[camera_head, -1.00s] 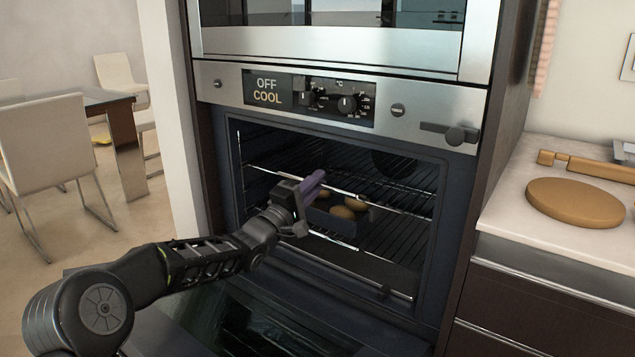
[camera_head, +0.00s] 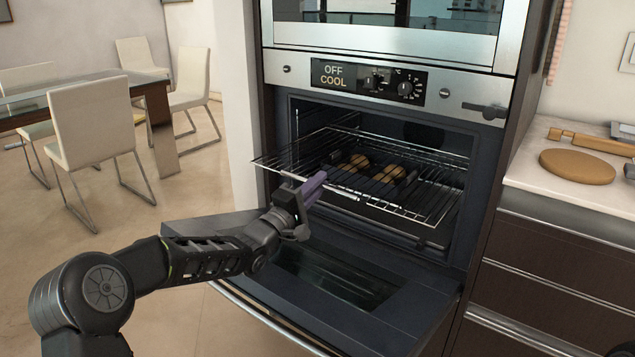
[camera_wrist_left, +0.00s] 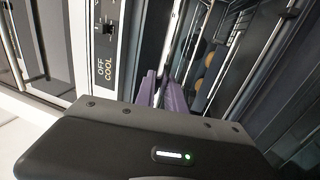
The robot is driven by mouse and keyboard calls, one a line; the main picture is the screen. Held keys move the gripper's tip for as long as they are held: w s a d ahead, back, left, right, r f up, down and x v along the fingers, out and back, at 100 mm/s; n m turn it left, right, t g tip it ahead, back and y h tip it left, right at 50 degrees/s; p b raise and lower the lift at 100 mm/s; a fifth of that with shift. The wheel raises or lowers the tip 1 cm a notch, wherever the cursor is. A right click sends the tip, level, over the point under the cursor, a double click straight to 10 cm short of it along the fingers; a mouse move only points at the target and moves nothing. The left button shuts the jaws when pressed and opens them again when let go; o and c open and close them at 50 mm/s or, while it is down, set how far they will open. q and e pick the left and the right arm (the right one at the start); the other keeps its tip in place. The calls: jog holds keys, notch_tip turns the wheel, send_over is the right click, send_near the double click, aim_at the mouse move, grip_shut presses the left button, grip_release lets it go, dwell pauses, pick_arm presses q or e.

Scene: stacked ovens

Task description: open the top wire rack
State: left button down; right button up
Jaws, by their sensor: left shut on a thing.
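The top wire rack (camera_head: 405,205) is a thin metal grid. It stands partly out of the lower oven, its front edge past the oven opening and its left front corner reaching out beyond the frame. My left gripper (camera_head: 318,180), with purple fingers, is shut on the rack at its front edge, left of the middle. In the left wrist view the purple fingers (camera_wrist_left: 165,90) are close together, and the exact contact is hard to see. Several round brown food pieces (camera_head: 388,174) show through the rack wires, on what looks like a dark tray below. My right gripper is out of view.
The oven door (camera_head: 390,318) is folded down below the rack. The control panel (camera_head: 450,93) above reads OFF and COOL. A counter (camera_head: 600,203) with a round brown board (camera_head: 577,167) is at the right. Chairs (camera_head: 92,125) and a table stand at the left, with open floor before them.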

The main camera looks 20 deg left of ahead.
pick_arm(q)
jog(key=shift+s+a, duration=0.1)
jog(key=shift+s, duration=0.1)
jog(key=c, duration=1.4)
grip_release()
jog(key=shift+c, duration=0.2)
jog(key=v, duration=0.7)
jog(key=shift+s+p, duration=0.35)
jog(key=shift+p, duration=0.1)
jog(key=shift+a+f, duration=0.1)
jog(key=shift+f, duration=0.05)
